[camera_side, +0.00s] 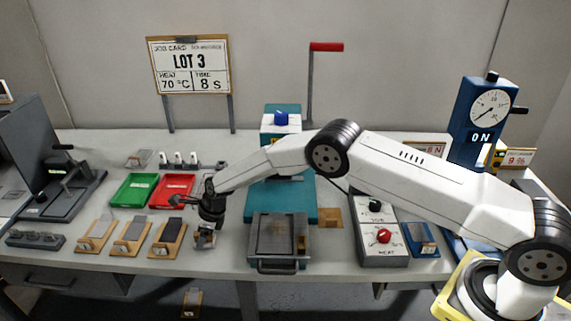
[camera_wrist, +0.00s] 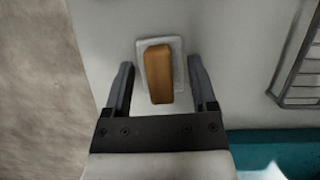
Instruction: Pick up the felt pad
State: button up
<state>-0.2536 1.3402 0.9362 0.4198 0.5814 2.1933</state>
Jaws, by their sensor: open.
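In the wrist view a brown oblong block (camera_wrist: 159,75) lies on a pale rectangular base (camera_wrist: 179,46) on the bench. I take the two together as the felt pad; the felt itself cannot be told apart. My gripper (camera_wrist: 161,66) is open, with one finger on each side of the block and a gap on both sides. In the side view my gripper (camera_side: 208,226) points down above the pad (camera_side: 204,241), near the bench's front edge. The gripper partly hides the pad there.
A teal press (camera_side: 290,205) with a grey handled tray (camera_side: 278,240) in front stands to the right. Several wooden holders (camera_side: 168,238) stand to the left. Red (camera_side: 172,190) and green (camera_side: 134,190) trays lie behind. A control box (camera_side: 380,235) stands farther right.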

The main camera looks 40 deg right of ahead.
jog(key=shift+c, duration=0.2)
grip_shut()
jog(key=shift+r, duration=0.15)
dwell(0.3)
jog(key=shift+r, duration=0.75)
jog(key=shift+s+r, duration=0.1)
jog(key=shift+r, duration=0.75)
jog(key=s+d+r, duration=0.3)
jog(key=s+r, duration=0.6)
jog(key=s, duration=0.4)
jog(key=shift+s+d+r, duration=0.15)
jog(key=shift+d+r, duration=0.15)
jog(key=shift+d, duration=0.05)
